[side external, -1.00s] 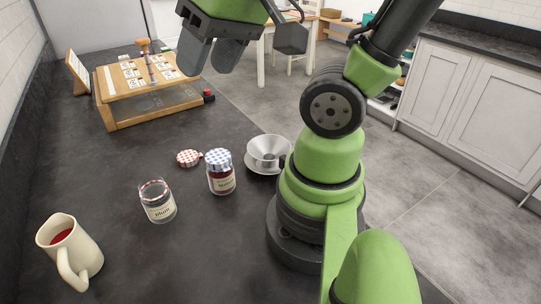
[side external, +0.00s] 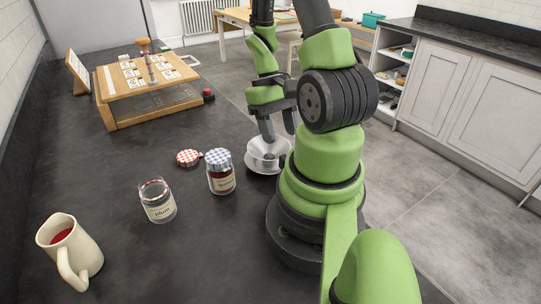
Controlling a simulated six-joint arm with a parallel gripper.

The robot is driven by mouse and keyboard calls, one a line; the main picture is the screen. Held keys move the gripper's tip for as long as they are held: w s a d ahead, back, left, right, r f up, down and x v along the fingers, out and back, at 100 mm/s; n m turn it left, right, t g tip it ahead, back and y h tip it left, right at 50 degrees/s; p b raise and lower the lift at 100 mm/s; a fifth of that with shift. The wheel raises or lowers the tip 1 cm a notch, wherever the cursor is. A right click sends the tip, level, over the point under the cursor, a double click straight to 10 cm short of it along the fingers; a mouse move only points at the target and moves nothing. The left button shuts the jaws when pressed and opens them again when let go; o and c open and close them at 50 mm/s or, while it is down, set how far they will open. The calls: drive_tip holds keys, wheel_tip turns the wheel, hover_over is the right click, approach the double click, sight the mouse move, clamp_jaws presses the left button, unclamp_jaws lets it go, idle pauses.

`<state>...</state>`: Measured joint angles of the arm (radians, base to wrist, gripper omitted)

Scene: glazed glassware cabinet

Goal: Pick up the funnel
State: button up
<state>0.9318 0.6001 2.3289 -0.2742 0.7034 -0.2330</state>
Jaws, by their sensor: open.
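The metal funnel (side external: 257,151) sits on a white saucer (side external: 254,168) on the dark worktop, just left of my arm's base. My gripper (side external: 279,130) points down over the funnel, with its dark fingers apart. One finger is at or near the funnel's mouth, and the other is to its right. I cannot tell whether either finger touches the funnel. The funnel's right side is partly hidden by my gripper and arm.
A filled jar with a blue checked lid (side external: 220,172) stands close left of the saucer. An open plum jar (side external: 157,201), a red checked lid (side external: 188,158) and a cream jug (side external: 70,250) are farther left. A wooden stand (side external: 146,88) is at the back.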

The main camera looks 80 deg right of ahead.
drive_tip(key=shift+x, duration=3.6)
clamp_jaws()
